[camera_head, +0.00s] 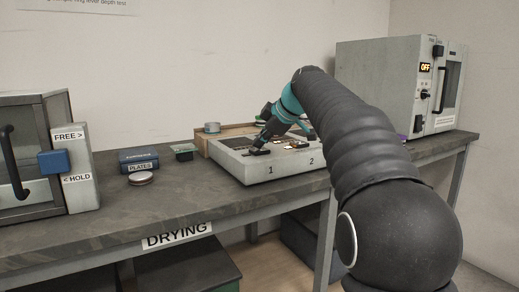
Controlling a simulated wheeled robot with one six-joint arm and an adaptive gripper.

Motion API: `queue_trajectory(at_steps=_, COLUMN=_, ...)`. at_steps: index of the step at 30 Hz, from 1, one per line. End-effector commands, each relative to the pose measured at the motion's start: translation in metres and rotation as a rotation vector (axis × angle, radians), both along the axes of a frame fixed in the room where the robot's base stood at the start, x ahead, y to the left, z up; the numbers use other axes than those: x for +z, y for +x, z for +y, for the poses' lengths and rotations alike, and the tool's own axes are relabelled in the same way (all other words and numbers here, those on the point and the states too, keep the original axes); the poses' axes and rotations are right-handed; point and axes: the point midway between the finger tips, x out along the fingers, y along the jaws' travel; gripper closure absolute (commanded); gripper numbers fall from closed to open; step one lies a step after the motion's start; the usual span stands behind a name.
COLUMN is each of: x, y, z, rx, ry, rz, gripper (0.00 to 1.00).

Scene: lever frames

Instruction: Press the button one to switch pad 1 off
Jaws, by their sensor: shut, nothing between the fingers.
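My gripper (259,147) points down at the unit's top near the front, above the "1", and looks shut and empty. Its tip is at or just over a small dark part there. I cannot tell whether they touch, and the button under the tip is hidden. Small dark and orange-lit parts (297,144) show on the top toward the "2". They are too small to read.
My arm covers the bench's right middle. A cabinet (375,85) reading "OFF" stands at the back right. On the left are a blue "PLATES" box (138,161), a round tin (141,179) and a "FREE/HOLD" cabinet (70,150). The bench's front left (150,208) is clear.

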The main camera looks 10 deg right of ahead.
Motion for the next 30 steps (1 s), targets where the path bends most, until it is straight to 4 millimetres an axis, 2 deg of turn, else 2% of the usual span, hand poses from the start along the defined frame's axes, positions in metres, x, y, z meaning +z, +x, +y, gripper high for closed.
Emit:
queue_trajectory(at_steps=6, x=0.012, y=0.0, z=0.0, rx=0.0, ry=0.0, rz=0.0, gripper=1.0)
queue_trajectory(at_steps=19, x=0.015, y=0.0, z=0.0, rx=0.0, ry=0.0, rz=0.0, gripper=1.0)
queue_trajectory(at_steps=30, x=0.046, y=0.0, z=0.0, rx=0.0, ry=0.0, rz=0.0, gripper=1.0)
